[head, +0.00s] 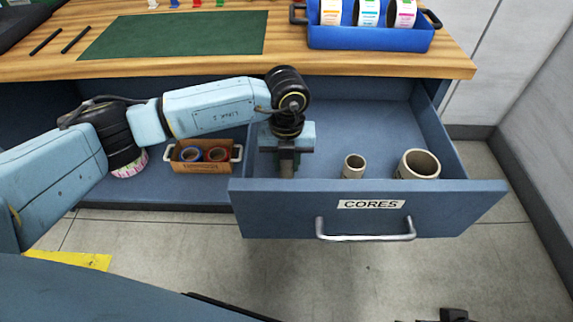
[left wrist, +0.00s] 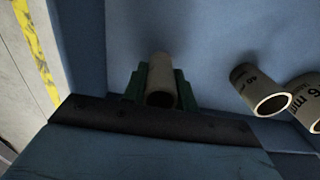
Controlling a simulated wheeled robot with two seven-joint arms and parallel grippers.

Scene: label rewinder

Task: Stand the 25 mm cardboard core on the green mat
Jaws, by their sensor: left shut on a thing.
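The narrow cardboard core (left wrist: 161,74) is between the green fingers of my left gripper (head: 287,163), which is shut on it. The gripper points down inside the open drawer, at its left end. In the left wrist view the core's open end faces the camera, between the fingers (left wrist: 160,86). In the head view the fingers and drawer front mostly hide this core. I cannot tell whether it touches the drawer floor. The green mat (head: 180,35) lies flat on the bench top, behind and left of the drawer, and its visible surface is bare. My right gripper is not in view.
The drawer (head: 465,195), labelled CORES, also holds a mid-size core (head: 354,166) and a large core (head: 417,164), both upright. A box with tape rolls (head: 205,166) stands left. A blue rack of label rolls (head: 370,37) and two dark rods (head: 60,41) are on the bench.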

